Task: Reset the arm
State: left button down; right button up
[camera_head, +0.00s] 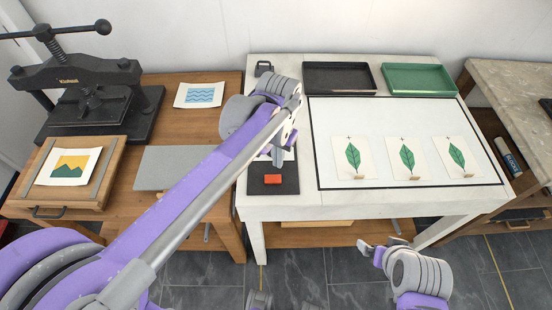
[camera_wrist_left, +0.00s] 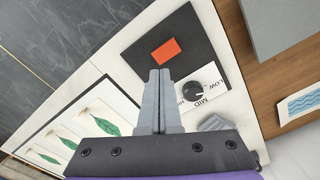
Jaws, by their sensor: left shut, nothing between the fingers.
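My left arm reaches from the lower left across the head view. Its gripper (camera_head: 278,160) hangs over the black control plate (camera_head: 287,187) at the white table's left edge. In the left wrist view the left gripper (camera_wrist_left: 159,72) has its grey fingers together with nothing between them. Beyond the tips is a red block or button (camera_wrist_left: 165,50); it also shows in the head view (camera_head: 272,179). A black dial (camera_wrist_left: 193,92) on a white LOW/MID label is right beside the fingers. My right gripper (camera_head: 384,247) is low in front of the white table, its jaw opening unclear.
On the white table (camera_head: 325,206) are several leaf prints (camera_head: 407,158), a black tray (camera_head: 339,78) and a green tray (camera_head: 418,79). A press (camera_head: 76,82) and framed print (camera_head: 68,167) stand on the wooden table at left. Dark floor is clear in front.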

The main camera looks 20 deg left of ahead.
pick_arm(q)
jog(key=s+a+f+n+t, duration=0.1)
jog(key=s+a+f+t, duration=0.1)
jog(key=s, duration=0.5)
jog(key=s+a+f+n+t+p, duration=0.1)
jog(key=s+a+t, duration=0.2)
jog(key=s, duration=0.4)
jog(key=shift+a+f+n, duration=0.4)
jog(key=shift+a, duration=0.45)
pick_arm(e)
jog(key=shift+w+r, duration=0.25)
jog(key=shift+r, duration=0.6)
